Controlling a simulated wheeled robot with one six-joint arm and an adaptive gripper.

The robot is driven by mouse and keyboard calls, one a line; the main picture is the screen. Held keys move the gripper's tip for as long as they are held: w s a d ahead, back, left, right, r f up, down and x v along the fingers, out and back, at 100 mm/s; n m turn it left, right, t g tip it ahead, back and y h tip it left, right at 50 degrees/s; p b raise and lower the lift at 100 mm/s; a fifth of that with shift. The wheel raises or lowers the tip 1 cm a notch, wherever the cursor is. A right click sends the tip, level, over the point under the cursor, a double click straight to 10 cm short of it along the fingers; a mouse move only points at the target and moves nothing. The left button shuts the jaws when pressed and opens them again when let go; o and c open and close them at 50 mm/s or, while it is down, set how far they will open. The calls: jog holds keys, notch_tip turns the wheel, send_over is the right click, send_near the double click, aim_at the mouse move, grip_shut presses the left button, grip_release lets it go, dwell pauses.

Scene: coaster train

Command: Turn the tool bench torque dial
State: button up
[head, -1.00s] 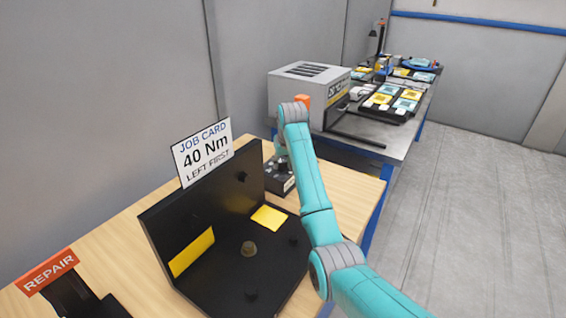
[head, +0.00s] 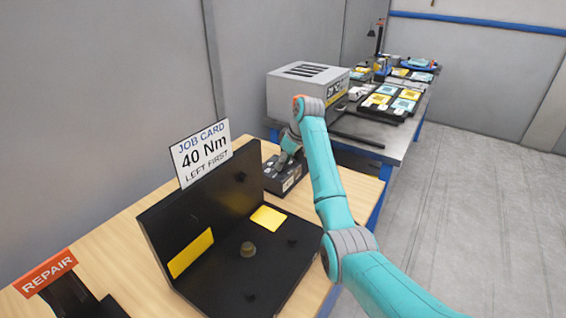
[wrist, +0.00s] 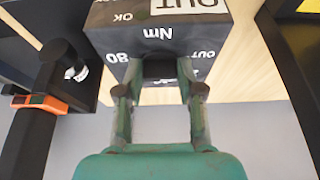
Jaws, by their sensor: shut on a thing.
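The dark torque dial box (head: 288,184) stands on the wooden bench behind the black fixture. In the wrist view the box (wrist: 120,42) carries upside-down white print with "Nm", "80", "OUT" and "OK". My gripper (wrist: 160,88) points at the box with one finger on each side of the dark dial knob (wrist: 160,68) and is shut on it. In the head view my gripper (head: 289,158) is over the box, and my wrist and arm partly hide it. The dial's pointer and exact setting cannot be read.
A black L-shaped fixture (head: 205,284) with yellow pads fills the bench front. A job card (head: 202,153) reads "40 Nm, LEFT FIRST". A REPAIR sign (head: 46,272) is at lower left. A grey machine (head: 290,96) stands behind. A black tool with an orange band (wrist: 40,103) is near my gripper.

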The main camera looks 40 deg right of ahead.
jog(key=shift+d+n+y, duration=0.1)
jog(key=shift+n+y, duration=0.3)
jog(key=shift+n, duration=0.6)
jog(key=o, duration=1.1)
jog(key=shift+o, duration=0.2)
jog(key=shift+r, duration=0.1)
jog(key=v, duration=0.7)
jog(key=shift+r, duration=0.2)
jog(key=shift+d, duration=0.1)
